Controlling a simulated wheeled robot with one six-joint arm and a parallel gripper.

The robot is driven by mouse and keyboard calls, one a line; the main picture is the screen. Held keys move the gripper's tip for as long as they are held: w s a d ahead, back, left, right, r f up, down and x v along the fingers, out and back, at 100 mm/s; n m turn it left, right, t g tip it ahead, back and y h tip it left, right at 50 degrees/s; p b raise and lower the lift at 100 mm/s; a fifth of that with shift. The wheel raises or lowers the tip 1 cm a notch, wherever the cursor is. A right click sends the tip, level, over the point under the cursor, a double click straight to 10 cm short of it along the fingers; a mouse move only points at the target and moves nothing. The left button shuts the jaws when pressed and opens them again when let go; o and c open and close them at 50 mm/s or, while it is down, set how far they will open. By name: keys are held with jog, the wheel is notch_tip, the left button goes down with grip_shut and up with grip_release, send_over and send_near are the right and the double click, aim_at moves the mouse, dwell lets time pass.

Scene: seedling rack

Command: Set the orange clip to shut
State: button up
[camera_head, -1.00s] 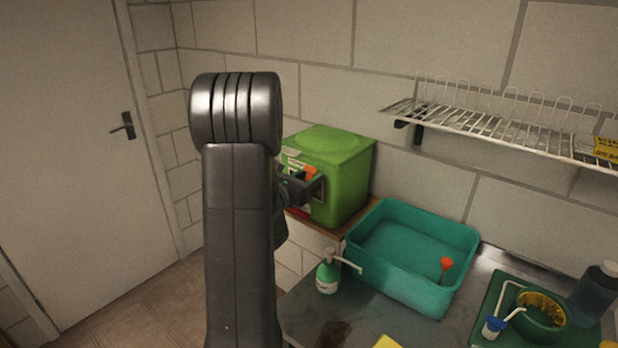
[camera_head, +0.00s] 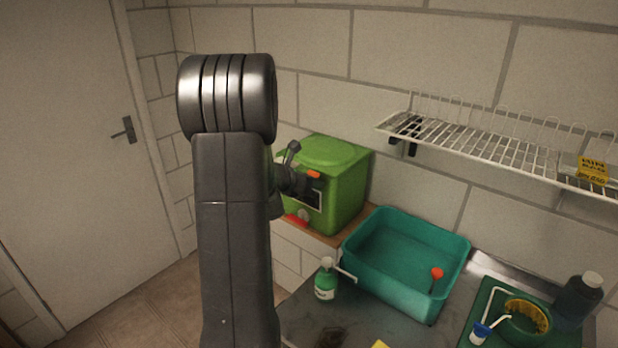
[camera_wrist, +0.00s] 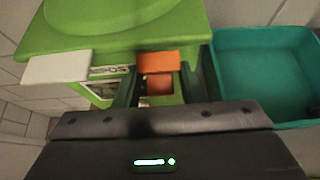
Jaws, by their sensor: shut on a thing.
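A green box (camera_head: 345,185) with a lid stands on a wooden ledge by the tiled wall. The orange clip (camera_head: 313,174) is on its front, just below the lid rim. In the wrist view the orange clip (camera_wrist: 158,61) lies at the lid's edge, with a darker orange part below it. My gripper (camera_wrist: 160,78) has one dark finger on each side of the clip and is shut on it. In the head view my gripper (camera_head: 305,183) is partly hidden by my arm. Whether the clip is fully flat against the box is hard to tell.
A white clip (camera_wrist: 57,67) sits left on the same lid edge. A teal basin (camera_head: 405,295) stands right of the box, with a green bottle (camera_head: 326,284) in front. A wire shelf (camera_head: 480,140) hangs on the wall above.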

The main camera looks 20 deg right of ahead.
jog(key=shift+w+d+r+g+y, duration=0.2)
jog(key=shift+r+g+y, duration=0.1)
jog(key=shift+y, duration=0.3)
jog(key=shift+w+d+r+g+y, duration=0.1)
jog(key=shift+d+r+g+y, duration=0.15)
jog(key=shift+y, duration=0.35)
jog(key=shift+d+g+y+p, duration=0.1)
jog(key=shift+g+y+p, duration=0.15)
jog(key=shift+y+p, duration=0.05)
jog(key=o, duration=0.7)
jog(key=b+v, duration=0.1)
jog(key=v, duration=1.2)
jog(key=shift+s+a+r, duration=0.1)
jog(key=shift+a+r, duration=0.15)
jog(key=shift+a, duration=0.05)
jog(key=shift+d+f, duration=0.1)
